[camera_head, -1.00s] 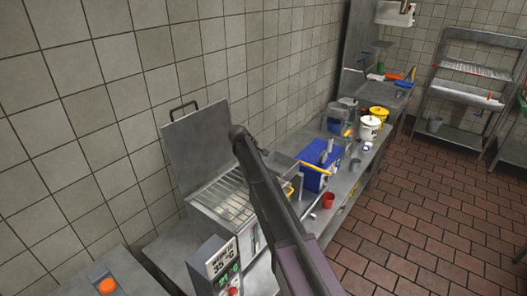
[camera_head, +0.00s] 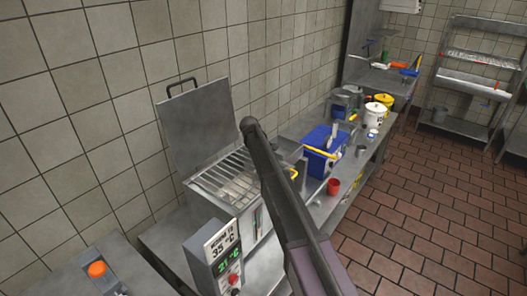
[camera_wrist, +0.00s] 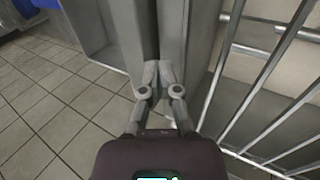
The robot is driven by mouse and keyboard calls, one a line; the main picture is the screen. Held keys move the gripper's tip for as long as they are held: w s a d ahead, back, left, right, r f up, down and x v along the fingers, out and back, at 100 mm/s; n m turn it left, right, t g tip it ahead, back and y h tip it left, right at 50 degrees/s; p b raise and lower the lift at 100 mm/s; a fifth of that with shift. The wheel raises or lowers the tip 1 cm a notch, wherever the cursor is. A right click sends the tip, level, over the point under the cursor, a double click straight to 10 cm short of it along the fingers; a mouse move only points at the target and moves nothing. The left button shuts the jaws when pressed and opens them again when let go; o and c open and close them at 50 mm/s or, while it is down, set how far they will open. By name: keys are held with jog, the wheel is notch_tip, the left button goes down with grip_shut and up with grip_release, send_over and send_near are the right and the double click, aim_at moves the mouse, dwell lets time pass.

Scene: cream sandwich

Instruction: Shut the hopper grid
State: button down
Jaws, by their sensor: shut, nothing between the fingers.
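The hopper (camera_head: 240,215) is a grey metal box by the tiled wall. Its grid (camera_head: 232,176) of parallel metal bars shows over the hopper opening; whether it lies fully down I cannot tell. A solid grey panel (camera_head: 200,128) with a handle stands upright behind it. My gripper (camera_head: 248,126) is shut and empty, its tip overlapping the hopper's far right corner in the head view; contact cannot be told. In the wrist view my gripper (camera_wrist: 162,70) has its fingers together, left of the grid's bars (camera_wrist: 268,95).
A control box (camera_head: 220,258) with a temperature display stands at the hopper's front. A blue container (camera_head: 322,150), a red cup (camera_head: 334,187) and a yellow-lidded bucket (camera_head: 376,112) stand on the counter to the right. The brick floor (camera_head: 430,220) is clear.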

jog(key=shift+s+a+f, duration=0.2)
jog(key=shift+a+f, duration=0.05)
jog(key=shift+f, duration=0.05)
jog(key=shift+r, duration=0.1)
jog(key=shift+w+r+p, duration=0.1)
jog(key=shift+r+p, duration=0.25)
jog(key=shift+p, duration=0.15)
notch_tip(320, 180, up, 2)
jog(key=shift+d+r+p, duration=0.1)
jog(key=shift+d+p, duration=0.05)
jog(key=shift+p, duration=0.85)
notch_tip(320, 180, up, 11)
jog(key=p, duration=1.1)
jog(key=shift+d, duration=0.1)
jog(key=s+d+f+m+g+y+b, duration=0.1)
jog(key=s+d+f+m+b, duration=0.2)
jog(key=s+d, duration=0.5)
jog(key=s+d+f+m+g+y+b, duration=0.1)
jog(key=s+d+f+m+b, duration=0.3)
jog(key=s, duration=1.6)
jog(key=s+d+f+m+g+y+b, duration=0.1)
jog(key=s+d+f+m+g+b, duration=0.2)
jog(key=s+d+f, duration=0.5)
jog(key=s+d+m+b, duration=0.1)
jog(key=s+d+b, duration=0.1)
jog(key=s+d, duration=0.2)
jog(key=shift+s+d+f+b, duration=0.15)
jog(key=shift+s+d+b, duration=0.2)
jog(key=shift+s, duration=1.2)
